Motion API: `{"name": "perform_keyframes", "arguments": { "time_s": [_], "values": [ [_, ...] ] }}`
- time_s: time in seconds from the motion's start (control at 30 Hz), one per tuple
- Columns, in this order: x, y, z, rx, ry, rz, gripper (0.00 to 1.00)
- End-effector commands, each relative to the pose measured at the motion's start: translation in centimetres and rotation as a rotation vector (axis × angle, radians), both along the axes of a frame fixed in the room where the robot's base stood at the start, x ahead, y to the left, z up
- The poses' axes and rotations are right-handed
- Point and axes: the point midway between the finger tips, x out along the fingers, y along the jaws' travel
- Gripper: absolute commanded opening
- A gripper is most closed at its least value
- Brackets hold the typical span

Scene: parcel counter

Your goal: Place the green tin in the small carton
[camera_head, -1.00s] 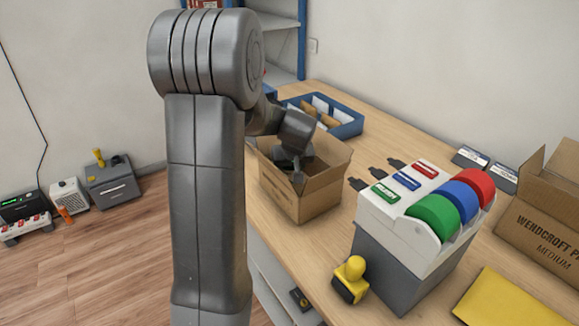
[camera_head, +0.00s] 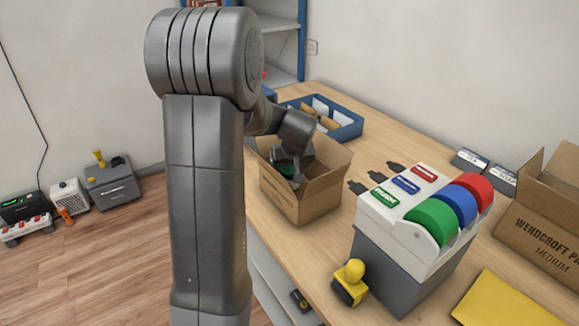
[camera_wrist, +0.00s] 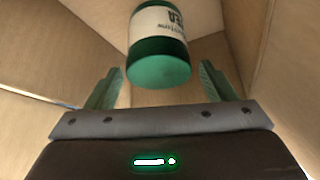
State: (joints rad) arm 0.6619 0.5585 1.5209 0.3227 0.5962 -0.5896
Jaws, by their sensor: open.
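The green tin (camera_wrist: 158,50), with a pale label, is inside the small carton (camera_wrist: 270,60) in the wrist view. It lies between and beyond the two fingers of my gripper (camera_wrist: 160,85), with gaps to both fingers. My gripper is open. In the head view my gripper (camera_head: 292,168) reaches down into the open small carton (camera_head: 318,198), which stands on the counter. A bit of the green tin (camera_head: 286,170) shows in the carton's mouth there. The rest of the tin is hidden by the carton and my gripper.
A tape dispenser (camera_head: 405,262) with green, blue and red rolls stands right of the carton. A yellow-handled stamp (camera_head: 350,280) is near the front edge. A blue tray (camera_head: 340,128) is behind, and a medium carton (camera_head: 540,232) is at far right.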

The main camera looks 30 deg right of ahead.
Motion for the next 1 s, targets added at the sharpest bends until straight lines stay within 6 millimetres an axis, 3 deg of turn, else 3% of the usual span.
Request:
{"name": "perform_keyframes", "arguments": {
  "time_s": [0.3, 0.5, 0.7, 1.0],
  "values": [
    [-3.2, 0.9, 5.8, -0.005, -0.006, -0.002, 0.77],
    [-4.7, 1.4, 8.5, -0.004, -0.004, -0.001, 0.77],
    [-5.4, 1.6, 9.7, -0.001, -0.002, 0.0, 0.77],
    [-5.4, 1.6, 9.8, -0.001, -0.002, 0.0, 0.77]
  ]
}}
